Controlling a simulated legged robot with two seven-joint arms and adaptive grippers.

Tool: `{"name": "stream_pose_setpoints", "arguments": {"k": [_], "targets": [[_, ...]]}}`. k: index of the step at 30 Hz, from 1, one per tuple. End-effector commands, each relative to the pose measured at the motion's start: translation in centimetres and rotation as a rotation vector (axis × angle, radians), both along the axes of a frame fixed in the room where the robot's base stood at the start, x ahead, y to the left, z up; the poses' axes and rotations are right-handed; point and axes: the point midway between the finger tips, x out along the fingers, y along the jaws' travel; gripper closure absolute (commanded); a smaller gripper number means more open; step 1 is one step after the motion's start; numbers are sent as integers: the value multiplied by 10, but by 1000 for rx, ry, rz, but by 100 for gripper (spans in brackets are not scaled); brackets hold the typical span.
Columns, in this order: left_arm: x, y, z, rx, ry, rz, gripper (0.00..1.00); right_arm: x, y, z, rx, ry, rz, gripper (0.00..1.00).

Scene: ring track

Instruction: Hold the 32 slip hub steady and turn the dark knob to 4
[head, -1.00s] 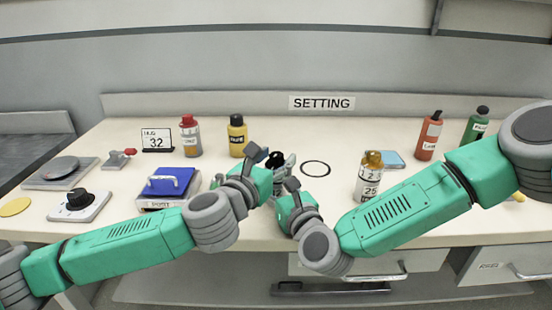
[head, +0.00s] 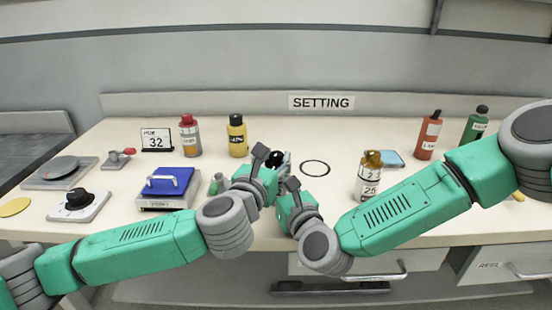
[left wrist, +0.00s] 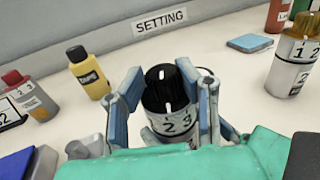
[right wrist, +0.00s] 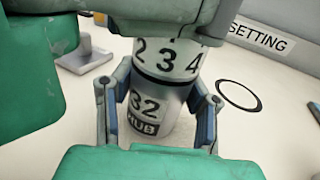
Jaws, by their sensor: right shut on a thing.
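The 32 slip hub (right wrist: 150,112) is a pale upright cylinder with a numbered band above its "32 HUB" label. My right gripper (right wrist: 160,108) is shut on its lower body. The dark knob (left wrist: 167,90) is ribbed, has a white line and tops the hub; in the head view it is mostly hidden by my grippers. My left gripper (left wrist: 163,85) comes from above with its fingers on both sides of the knob, apparently still open. The band shows 1, 2, 3 in the left wrist view and 2, 3, 4 in the right; I cannot tell the exact setting.
A gold-capped 25 hub (head: 369,178) stands to the right, past a black ring (head: 315,168) on the table. A card reading 32 (head: 156,140), a blue-topped box (head: 166,183), a yellow bottle (head: 237,137) and a black-knobbed dial (head: 78,203) are to the left.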

Motion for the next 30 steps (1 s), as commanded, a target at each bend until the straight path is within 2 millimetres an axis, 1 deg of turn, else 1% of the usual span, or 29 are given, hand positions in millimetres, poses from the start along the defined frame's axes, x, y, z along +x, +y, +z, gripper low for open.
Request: {"name": "stream_pose_setpoints", "arguments": {"k": [10,14,17,24,27,30], "targets": [[-1,-1,0,0,0,-3,54,0,0,0,-1,1,1,94],[-9,2,-1,0,0,-6,54,0,0,-1,-1,1,2,94],[-24,8,-1,1,0,-6,54,0,1,-1,-2,1,2,94],[-73,27,-1,0,1,-5,54,0,1,-1,-2,1,3,94],[-89,34,-2,1,2,-4,54,0,1,-1,-2,1,3,94],[-102,38,-2,0,2,-3,54,0,1,-1,-2,1,3,94]]}}
